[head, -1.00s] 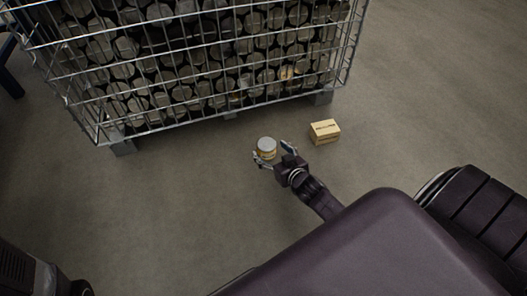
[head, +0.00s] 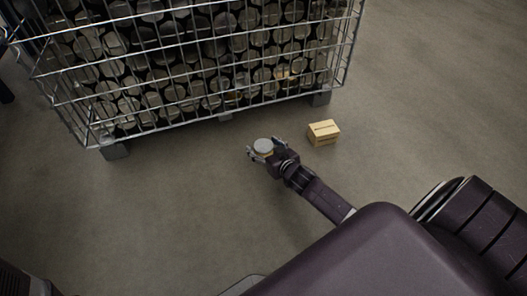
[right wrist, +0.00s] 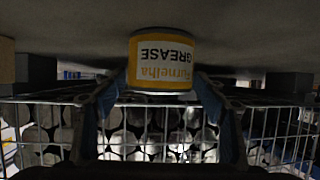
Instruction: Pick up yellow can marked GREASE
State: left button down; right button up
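The yellow can (head: 264,153) marked GREASE stands on the floor in front of the wire cage, its grey lid up in the head view. In the right wrist view the can (right wrist: 162,62) appears upside down, its label facing me. My right gripper (head: 265,148) is open, with one finger on each side of the can. In the right wrist view the fingers (right wrist: 162,85) reach toward the can's two sides; firm contact cannot be made out. My left gripper is not in view.
A small cardboard box (head: 323,133) sits on the floor to the can's right. The floor (head: 165,205) to the left and front is clear.

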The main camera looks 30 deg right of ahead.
jog(key=c, duration=1)
jog(key=shift+c, duration=0.7)
jog(key=shift+r, duration=0.1)
